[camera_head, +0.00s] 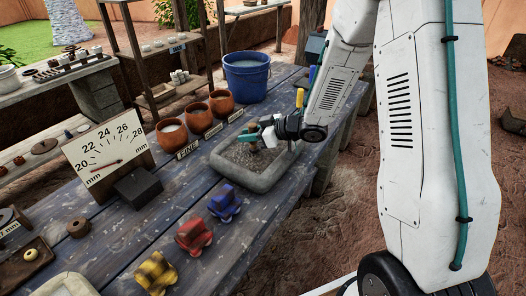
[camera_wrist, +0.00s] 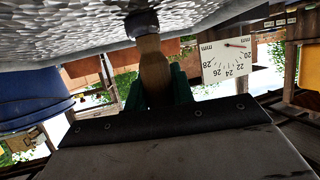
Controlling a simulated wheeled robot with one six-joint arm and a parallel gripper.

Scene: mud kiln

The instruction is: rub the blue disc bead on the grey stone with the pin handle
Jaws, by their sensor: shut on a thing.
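The grey stone (camera_head: 228,178) is a shallow tray-like slab with a rough grey floor on the blue-grey bench. My gripper (camera_head: 258,138) is over its far part. In the wrist view, which is upside down, my gripper's green fingers (camera_wrist: 158,92) are shut on the wooden pin handle (camera_wrist: 154,66). A dark disc (camera_wrist: 141,24), apparently the blue disc bead, is at the handle's far end, against or very close to the bumpy stone face (camera_wrist: 65,30). Its blue colour does not show clearly, and exact contact cannot be told. In the head view the bead is too small to make out.
A blue bucket (camera_head: 246,80) and several brown bowls (camera_head: 172,133) stand behind the stone. A dial gauge board (camera_head: 108,150) and black block (camera_head: 138,188) are to the left. Blue (camera_head: 225,203), red (camera_head: 193,236) and yellow (camera_head: 156,272) pieces lie in front.

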